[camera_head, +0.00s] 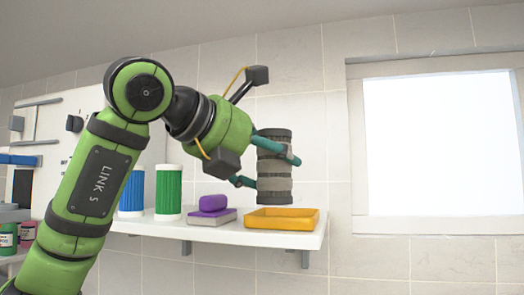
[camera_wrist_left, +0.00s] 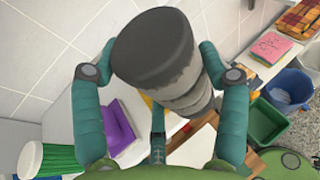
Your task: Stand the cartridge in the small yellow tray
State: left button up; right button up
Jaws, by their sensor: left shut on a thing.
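The cartridge (camera_head: 273,168) is a grey ribbed cylinder with dark bands. My left gripper (camera_head: 268,165) is shut on it and holds it upright above the left part of the small yellow tray (camera_head: 295,224), seemingly with little room under it. In the left wrist view the cartridge (camera_wrist_left: 152,48) sits between the teal fingers of my left gripper (camera_wrist_left: 150,75), its dark end towards the camera. The yellow tray is mostly hidden behind the cartridge there. The tray stands at the right end of a white shelf. My right gripper is not in view.
A green cylinder (camera_head: 168,190) and a blue cylinder (camera_head: 132,192) stand further left. In the left wrist view, bins (camera_wrist_left: 266,122) stand below right.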

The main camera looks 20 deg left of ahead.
pick_arm(q)
jog(key=shift+w+a+r, duration=0.1)
jog(key=shift+w, duration=0.55)
jog(key=shift+w+p, duration=0.2)
jog(key=shift+p, duration=0.2)
jog(key=shift+w+f, duration=0.7)
jog(key=shift+w, duration=0.35)
jog(key=shift+w+f, duration=0.65)
jog(key=shift+w, duration=0.35)
jog(key=shift+w+f, duration=0.7)
jog(key=shift+w, duration=0.35)
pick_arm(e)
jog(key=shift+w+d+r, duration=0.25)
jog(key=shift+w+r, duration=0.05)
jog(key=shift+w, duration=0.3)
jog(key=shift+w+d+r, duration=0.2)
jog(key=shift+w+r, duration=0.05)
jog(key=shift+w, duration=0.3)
pick_arm(q)
jog(key=o, duration=1.2)
jog(key=shift+o, duration=0.2)
